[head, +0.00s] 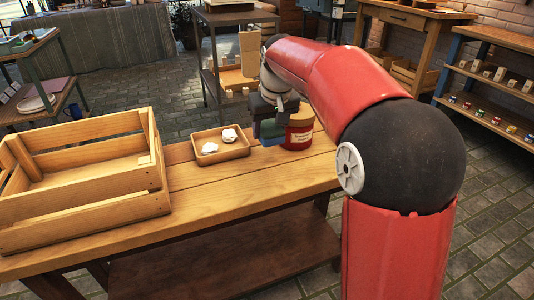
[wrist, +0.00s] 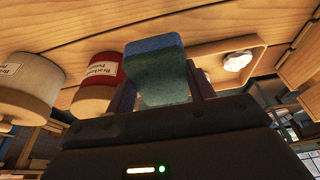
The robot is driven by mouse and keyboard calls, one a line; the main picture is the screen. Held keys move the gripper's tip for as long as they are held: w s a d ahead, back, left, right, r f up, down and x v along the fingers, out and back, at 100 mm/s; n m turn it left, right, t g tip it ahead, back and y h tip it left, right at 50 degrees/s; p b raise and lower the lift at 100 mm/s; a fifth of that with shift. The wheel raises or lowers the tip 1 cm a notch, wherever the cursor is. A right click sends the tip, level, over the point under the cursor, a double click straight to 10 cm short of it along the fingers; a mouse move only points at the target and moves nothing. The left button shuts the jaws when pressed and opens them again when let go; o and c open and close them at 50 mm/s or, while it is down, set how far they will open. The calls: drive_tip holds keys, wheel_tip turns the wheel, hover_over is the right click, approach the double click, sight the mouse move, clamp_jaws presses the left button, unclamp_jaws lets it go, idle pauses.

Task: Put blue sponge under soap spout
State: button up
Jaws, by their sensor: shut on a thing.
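My gripper (head: 268,118) is over the right part of the wooden table, beside a small tray. It is shut on the blue sponge (head: 271,134), a block with a blue layer and a green layer. In the wrist view the sponge (wrist: 155,70) sits between my two fingers (wrist: 160,95). In the head view the sponge is low, close to the tabletop; I cannot tell whether it touches. I cannot make out a soap spout in either view; my arm hides part of the table.
A red labelled jar (head: 300,130) stands right beside the sponge. A cream labelled jar (wrist: 28,85) shows in the wrist view. The wooden tray (head: 222,157) holds white crumpled pieces (head: 229,135). A large slatted crate (head: 85,205) fills the table's left. The front right tabletop (head: 250,185) is clear.

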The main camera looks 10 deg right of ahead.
sight(268, 160)
wheel_tip(268, 160, down, 8)
drive_tip(key=shift+r, duration=0.1)
drive_tip(key=shift+b, duration=0.3)
drive_tip(key=o, duration=0.9)
